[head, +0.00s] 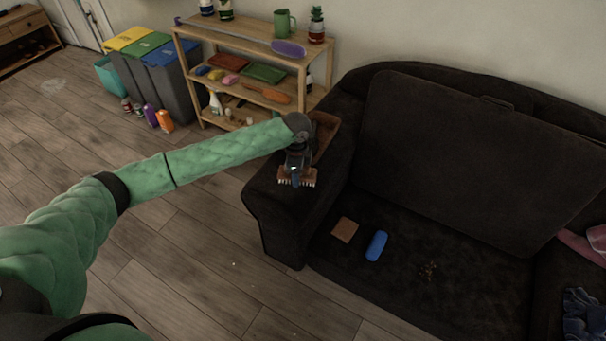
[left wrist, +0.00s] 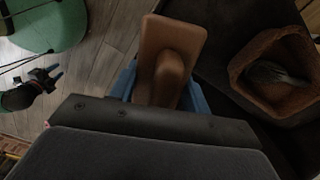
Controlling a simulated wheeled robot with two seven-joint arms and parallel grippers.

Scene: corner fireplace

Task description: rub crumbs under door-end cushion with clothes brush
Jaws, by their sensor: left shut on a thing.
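My left gripper (head: 296,168) is shut on the clothes brush (head: 298,181), which has a brown body and pale bristles pointing down. It is above the sofa's left armrest; contact cannot be told. In the left wrist view the brush (left wrist: 168,58) sits between blue fingers (left wrist: 160,88). A dark seat cushion (head: 455,160) is tipped up against the sofa back. The crumbs (head: 428,271) lie in a small brown patch on the bared seat (head: 400,290), apart from the brush. My right gripper (left wrist: 45,78) shows small at the left of the left wrist view.
A brown wooden holder (head: 325,137) stands on the armrest (head: 272,195); a dark-bristled item lies inside it (left wrist: 275,76). A brown square (head: 344,230) and a blue block (head: 376,246) lie on the seat. Dark blue cloth (head: 582,312) lies at right. Shelves (head: 245,75) stand behind.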

